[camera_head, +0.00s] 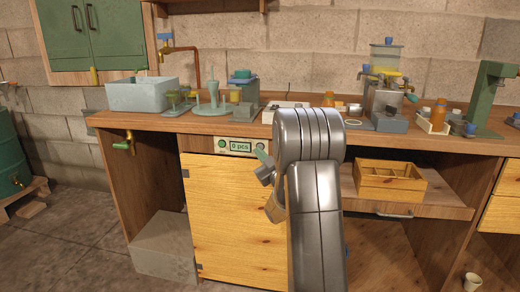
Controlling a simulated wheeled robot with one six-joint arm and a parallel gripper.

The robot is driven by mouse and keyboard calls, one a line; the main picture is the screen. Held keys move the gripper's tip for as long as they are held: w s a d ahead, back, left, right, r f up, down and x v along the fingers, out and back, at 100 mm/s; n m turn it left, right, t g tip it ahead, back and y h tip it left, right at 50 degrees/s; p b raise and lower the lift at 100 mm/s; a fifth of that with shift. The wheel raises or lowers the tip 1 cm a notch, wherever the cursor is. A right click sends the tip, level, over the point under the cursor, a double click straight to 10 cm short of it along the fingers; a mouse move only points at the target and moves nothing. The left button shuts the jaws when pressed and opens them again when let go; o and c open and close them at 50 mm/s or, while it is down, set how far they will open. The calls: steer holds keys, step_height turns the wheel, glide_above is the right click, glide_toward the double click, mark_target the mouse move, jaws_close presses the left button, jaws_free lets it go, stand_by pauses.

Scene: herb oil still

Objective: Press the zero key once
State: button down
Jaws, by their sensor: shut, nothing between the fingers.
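A small pale panel (235,146) sits on the counter's front edge, above a light wooden door. Its display reads "0 pcs". A round green key (221,144) is left of the display; any marking on it is too small to read, so I cannot tell whether it is the zero key.
The counter (425,139) holds a stone sink (142,93), a scale-like green stand (212,108), glass apparatus (386,85) and a green press (490,95). An open wooden box (390,181) stands on a shelf to the right. The floor at left front is clear.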

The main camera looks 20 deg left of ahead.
steer(key=shift+s+d+b, duration=0.2)
steer(key=shift+s+b, duration=0.2)
steer(key=shift+s, duration=0.4)
steer(key=shift+s+d+b, duration=0.15)
steer(key=shift+s+b, duration=0.3)
steer(key=shift+s, duration=0.35)
steer(key=shift+s+d+b, duration=0.2)
steer(key=shift+s+b, duration=0.2)
steer(key=shift+s, duration=0.4)
